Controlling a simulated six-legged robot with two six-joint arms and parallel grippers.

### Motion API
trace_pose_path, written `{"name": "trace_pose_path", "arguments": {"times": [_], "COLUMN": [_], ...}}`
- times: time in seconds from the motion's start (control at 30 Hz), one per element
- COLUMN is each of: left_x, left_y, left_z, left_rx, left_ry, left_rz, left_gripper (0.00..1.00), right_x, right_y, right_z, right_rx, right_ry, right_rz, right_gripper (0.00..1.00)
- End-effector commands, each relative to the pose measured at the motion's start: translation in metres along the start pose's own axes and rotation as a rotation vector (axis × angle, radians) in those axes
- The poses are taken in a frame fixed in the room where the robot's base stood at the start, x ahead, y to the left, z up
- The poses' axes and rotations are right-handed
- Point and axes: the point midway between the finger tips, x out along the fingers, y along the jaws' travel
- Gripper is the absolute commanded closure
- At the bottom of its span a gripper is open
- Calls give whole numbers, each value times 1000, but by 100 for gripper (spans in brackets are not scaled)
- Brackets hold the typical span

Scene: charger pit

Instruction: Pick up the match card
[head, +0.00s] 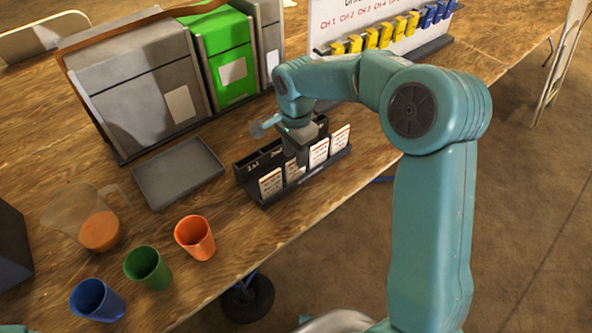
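Several white match cards with orange-red print stand in a row in a black card holder (311,179) near the table's front edge. They are a leftmost card (270,184), a second card (294,173), a third card (319,153) and a rightmost card (341,140). The holder has white labels, "1st" and "2nd" readable. My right gripper (301,157) points down over the holder's middle, by the second and third cards. It hides part of the holder. Its fingertips are too small and dark to tell their opening or contact. My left gripper is out of view.
A grey tray (178,173) lies left of the holder. Orange (195,238), green (148,268) and blue (97,300) cups and a clear pitcher (84,218) stand front left. Grey and green boxes (226,60) stand behind. A whiteboard (376,22) with yellow and blue clips is at the back.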

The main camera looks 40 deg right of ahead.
Motion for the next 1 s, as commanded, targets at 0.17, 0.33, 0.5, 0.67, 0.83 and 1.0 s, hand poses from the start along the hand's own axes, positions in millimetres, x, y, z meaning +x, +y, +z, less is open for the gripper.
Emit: {"name": "trace_pose_path", "arguments": {"times": [0.17,0.33,0.5,0.67,0.83,1.0], "left_x": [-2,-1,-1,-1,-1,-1], "left_y": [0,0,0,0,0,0], "left_z": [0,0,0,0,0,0], "left_rx": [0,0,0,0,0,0], "left_ry": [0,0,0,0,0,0], "left_rz": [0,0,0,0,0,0], "left_gripper": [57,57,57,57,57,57], "right_x": [29,47,49,48,48,48], "right_y": [-4,-4,-4,-4,-4,-4], "right_z": [-4,-4,-4,-4,-4,-4], "right_rx": [0,1,1,1,1,0], "right_ry": [-1,1,1,1,1,1], "right_rz": [5,2,0,0,0,0], "right_gripper": [62,62,62,91,100,100]}}
